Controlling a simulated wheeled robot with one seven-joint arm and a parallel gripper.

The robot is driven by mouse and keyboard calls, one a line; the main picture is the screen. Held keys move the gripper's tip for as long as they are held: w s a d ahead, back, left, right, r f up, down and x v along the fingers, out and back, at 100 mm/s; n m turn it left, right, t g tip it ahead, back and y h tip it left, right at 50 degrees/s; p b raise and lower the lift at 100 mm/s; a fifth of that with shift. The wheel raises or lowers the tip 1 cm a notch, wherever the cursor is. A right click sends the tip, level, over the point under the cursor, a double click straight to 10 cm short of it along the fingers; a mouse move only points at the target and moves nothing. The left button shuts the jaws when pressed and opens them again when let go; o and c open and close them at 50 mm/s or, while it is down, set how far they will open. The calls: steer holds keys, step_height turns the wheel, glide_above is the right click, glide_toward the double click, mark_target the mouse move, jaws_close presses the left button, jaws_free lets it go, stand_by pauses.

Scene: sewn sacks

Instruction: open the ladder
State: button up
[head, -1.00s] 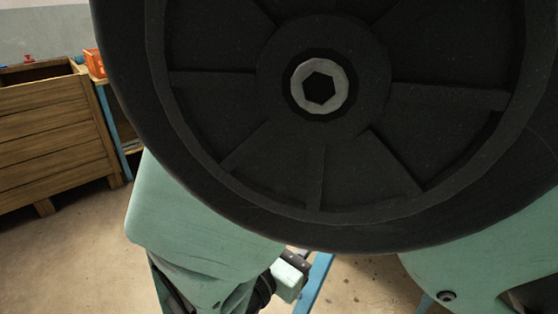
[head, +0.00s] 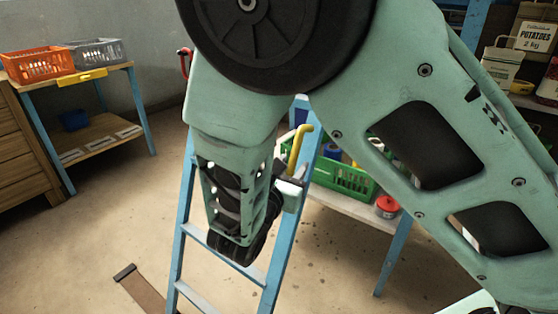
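The blue ladder (head: 273,262) stands upright on the floor in the middle of the head view, with pale blue steps between its two rails. My arm covers much of its upper part. A yellow bent handle (head: 299,146) shows by the top of its right rail. My gripper (head: 289,187) is at the right rail, just below the yellow handle, and is partly hidden by my arm. I cannot tell whether it touches the ladder or whether its fingers are open. Whether the ladder's legs are spread is also hidden.
Behind the ladder on the right, a shelf holds a green crate (head: 345,181) and a red tin (head: 387,206). At left, a blue-legged table (head: 118,70) carries an orange crate (head: 38,65) and a grey crate (head: 97,52). A brown plank-like thing (head: 143,292) lies on the floor in front.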

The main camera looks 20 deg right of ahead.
steer(key=shift+w+d, duration=0.25)
steer(key=shift+d, duration=0.05)
steer(key=shift+c, duration=0.4)
